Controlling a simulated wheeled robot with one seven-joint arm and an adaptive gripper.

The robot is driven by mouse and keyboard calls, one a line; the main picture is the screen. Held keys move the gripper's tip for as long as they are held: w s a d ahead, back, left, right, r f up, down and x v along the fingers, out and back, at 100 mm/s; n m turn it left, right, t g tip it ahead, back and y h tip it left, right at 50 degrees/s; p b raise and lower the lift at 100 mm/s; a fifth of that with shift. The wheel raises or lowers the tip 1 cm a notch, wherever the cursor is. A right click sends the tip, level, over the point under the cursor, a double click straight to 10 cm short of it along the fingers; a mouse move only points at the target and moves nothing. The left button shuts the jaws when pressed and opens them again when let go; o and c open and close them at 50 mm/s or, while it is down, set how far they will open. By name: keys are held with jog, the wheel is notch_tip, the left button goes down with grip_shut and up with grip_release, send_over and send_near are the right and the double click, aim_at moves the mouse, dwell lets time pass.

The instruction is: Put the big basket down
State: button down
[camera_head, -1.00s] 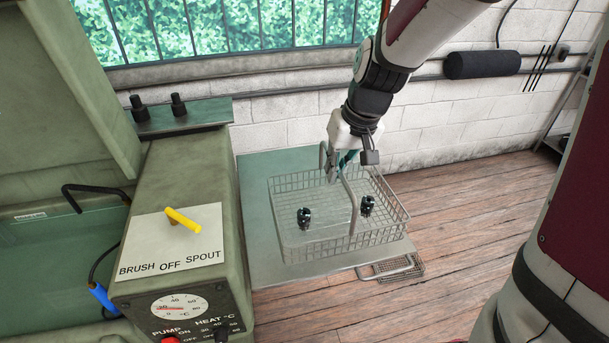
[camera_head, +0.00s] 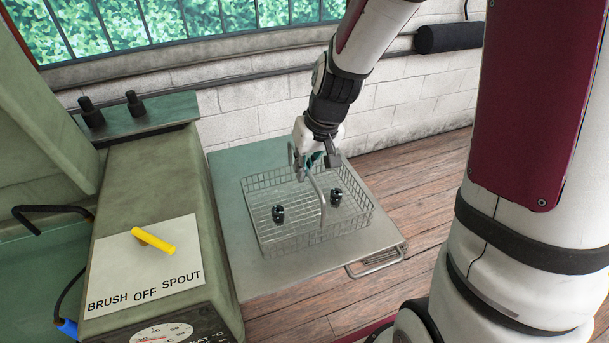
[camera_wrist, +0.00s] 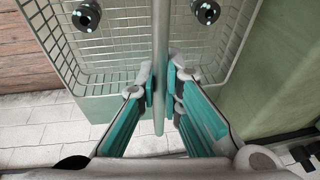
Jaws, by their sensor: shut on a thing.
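The big basket (camera_head: 264,238) is a wire mesh basket with a tall hoop handle. It is level over the grey-green metal shelf (camera_head: 226,190); whether it touches the shelf or hangs just above I cannot tell. My gripper (camera_head: 312,166) is shut on the top of the handle. In the wrist view its teal fingers (camera_wrist: 161,88) close on either side of the grey handle bar (camera_wrist: 160,30). Two small black parts, one on the left (camera_head: 278,214) and one on the right (camera_head: 336,197), are in the basket. The wrist view also shows the basket's mesh wall (camera_wrist: 62,50).
A green washer cabinet (camera_head: 150,185) with a yellow knob (camera_head: 153,240) stands left of the shelf. A metal handle (camera_head: 375,263) sticks out at the shelf's right front edge. Behind is a white brick wall (camera_head: 232,130). The shelf's front strip is bare.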

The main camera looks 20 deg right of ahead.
jog(key=shift+f, duration=1.4)
jog(key=c, duration=1.7)
grip_release()
jog(key=shift+f, duration=0.1)
jog(key=v, duration=1.2)
jog(key=s+r+t, duration=0.1)
jog(key=s+r, duration=0.2)
jog(key=s, duration=0.3)
jog(key=s+a+r+h, duration=0.1)
jog(key=s+r, duration=0.3)
jog(key=s, duration=0.2)
jog(key=s+r+t, duration=0.1)
jog(key=s+r, duration=0.3)
jog(key=s, duration=0.2)
jog(key=shift+a+r+t+h, duration=0.2)
jog(key=shift+a+t+h, duration=0.1)
jog(key=shift+w, duration=0.1)
